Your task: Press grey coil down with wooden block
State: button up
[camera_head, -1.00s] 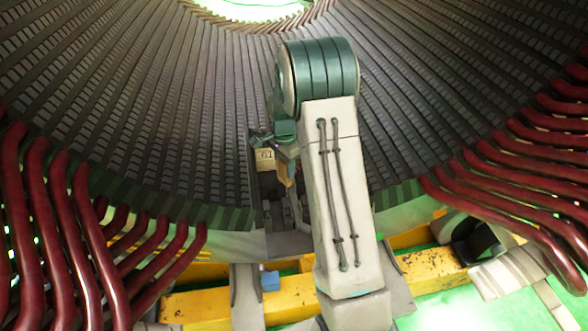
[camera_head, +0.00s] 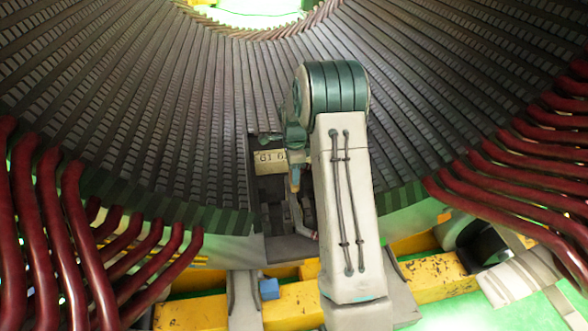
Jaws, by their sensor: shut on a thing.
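A pale wooden block (camera_head: 270,161) with dark printed digits shows beside the upper end of an open dark gap in the stator's slotted wall. My gripper (camera_head: 294,178) is at the block's right side and is shut on it. My own arm hides the right part of the block and most of the jaws. The grey coil cannot be clearly told apart from the dark grey parts in the gap below the block. Whether the block touches the coil cannot be seen.
The slotted stator wall (camera_head: 150,120) curves around my arm. Bent red coil ends stick out at the left (camera_head: 60,230) and right (camera_head: 520,190). A yellow beam (camera_head: 295,303) and a small blue block (camera_head: 269,289) lie below.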

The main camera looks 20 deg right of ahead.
aim_at(293, 187)
jog(key=shift+f+b, duration=1.65)
jog(key=shift+f, duration=1.4)
jog(key=shift+f, duration=0.65)
jog(key=shift+r, duration=0.1)
jog(key=shift+r+p, duration=3.6)
jog(key=shift+r, duration=2.15)
